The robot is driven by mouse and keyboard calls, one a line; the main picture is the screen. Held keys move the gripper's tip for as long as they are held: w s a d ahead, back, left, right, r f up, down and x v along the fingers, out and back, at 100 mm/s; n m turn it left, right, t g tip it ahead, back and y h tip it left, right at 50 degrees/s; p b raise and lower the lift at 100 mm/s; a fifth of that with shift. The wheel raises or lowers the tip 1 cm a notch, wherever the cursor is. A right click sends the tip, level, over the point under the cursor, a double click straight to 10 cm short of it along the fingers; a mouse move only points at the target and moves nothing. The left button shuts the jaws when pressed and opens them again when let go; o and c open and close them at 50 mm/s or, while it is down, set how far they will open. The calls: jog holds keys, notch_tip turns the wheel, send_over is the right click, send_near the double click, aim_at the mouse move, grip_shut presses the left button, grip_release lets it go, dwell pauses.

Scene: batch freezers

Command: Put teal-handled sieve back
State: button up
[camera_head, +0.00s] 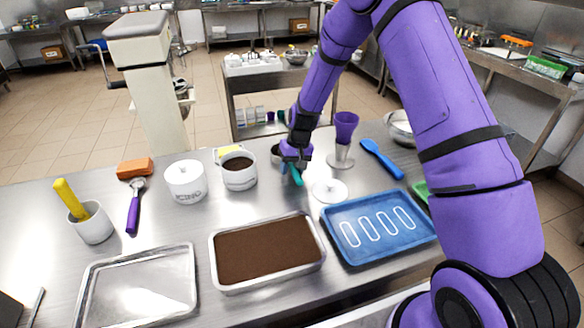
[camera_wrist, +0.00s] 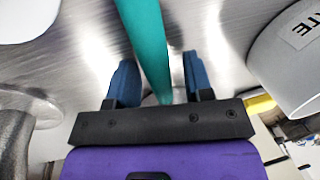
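The sieve's teal handle (camera_head: 297,176) shows just below my gripper (camera_head: 294,163), over the steel table. A grey rounded part beside the gripper may be the sieve's head; my gripper hides much of it. In the wrist view the teal handle (camera_wrist: 147,40) runs between the two blue fingers of my gripper (camera_wrist: 160,62). The fingers are apart. The handle lies close to the left finger, with a visible gap to the right finger, so the gripper is open around it.
A white pot of brown powder (camera_head: 239,172) stands left of my gripper. A white lid (camera_head: 329,190), purple cup (camera_head: 345,128) and blue spatula (camera_head: 382,158) lie or stand to the right. A brown-filled tray (camera_head: 318,270) and blue tray (camera_head: 337,247) are in front. A metal cart (camera_head: 232,110) stands behind.

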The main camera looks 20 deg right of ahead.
notch_tip(320, 180, up, 12)
jog(key=d, duration=0.2)
jog(key=shift+d, duration=0.2)
jog(key=s+d+r+t+h, duration=0.1)
jog(key=s+r, duration=0.6)
jog(key=r, duration=0.3)
jog(key=s+d+r+t, duration=0.1)
jog(key=s+r, duration=0.7)
jog(key=r, duration=0.3)
jog(key=s+d+r+t, duration=0.1)
jog(key=s+r, duration=0.1)
jog(key=s, duration=0.9)
jog(key=s+d+r+t+h, duration=0.1)
jog(key=s+d+r+t, duration=0.1)
jog(key=s, duration=1)
jog(key=shift+v, duration=0.85)
